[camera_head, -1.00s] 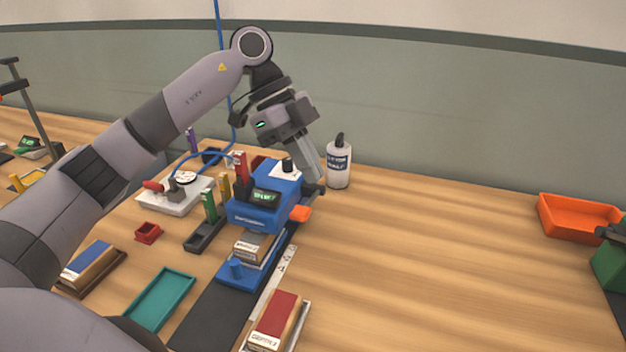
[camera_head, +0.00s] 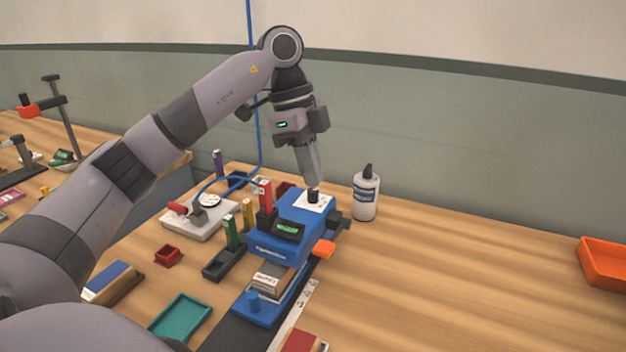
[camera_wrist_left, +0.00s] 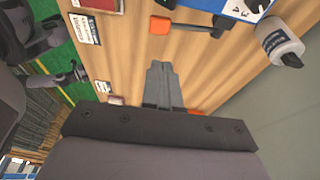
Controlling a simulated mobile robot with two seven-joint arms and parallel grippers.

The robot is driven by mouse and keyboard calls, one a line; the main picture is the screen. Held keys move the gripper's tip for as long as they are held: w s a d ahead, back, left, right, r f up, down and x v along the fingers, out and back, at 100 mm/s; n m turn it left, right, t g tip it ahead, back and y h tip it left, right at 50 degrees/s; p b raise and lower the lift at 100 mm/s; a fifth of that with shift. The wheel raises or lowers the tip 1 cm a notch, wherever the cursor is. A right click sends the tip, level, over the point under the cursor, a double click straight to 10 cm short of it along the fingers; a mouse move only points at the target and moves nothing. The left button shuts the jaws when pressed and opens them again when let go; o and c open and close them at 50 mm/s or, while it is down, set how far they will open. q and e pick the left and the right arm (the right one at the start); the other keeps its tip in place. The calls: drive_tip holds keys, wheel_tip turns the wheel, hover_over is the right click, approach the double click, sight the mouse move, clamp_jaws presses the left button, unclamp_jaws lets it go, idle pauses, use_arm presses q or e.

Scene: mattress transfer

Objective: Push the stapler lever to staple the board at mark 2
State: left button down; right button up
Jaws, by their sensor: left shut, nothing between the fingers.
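The blue stapler (camera_head: 283,232) stands on the bench in the head view, with a black round knob (camera_head: 313,196) on a white top plate and an orange lever (camera_head: 324,249) on its right side. A board with a white label (camera_head: 268,284) lies in its mouth. My left gripper (camera_head: 316,183) is shut and empty, pointing down just above or behind the knob; I cannot tell whether they touch. In the left wrist view its closed fingers (camera_wrist_left: 163,82) show, with an orange-ended lever (camera_wrist_left: 163,25) beyond. Dark arm parts, likely my right gripper (camera_wrist_left: 77,74), show small at the left.
A white glue bottle (camera_head: 366,196) stands right of the stapler. A pale marked strip (camera_head: 298,312) and a red board (camera_head: 300,342) lie in front. A teal tray (camera_head: 181,316) and small coloured sticks are at left, an orange tray (camera_head: 604,262) at right. The bench between is clear.

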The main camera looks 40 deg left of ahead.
use_arm(q)
hover_over(326, 246)
drive_tip(key=a, duration=0.1)
wheel_tip(326, 246, down, 10)
drive_tip(key=shift+a+r, duration=0.1)
drive_tip(key=shift+f, duration=0.8)
use_arm(e)
drive_tip(key=shift+r, duration=0.2)
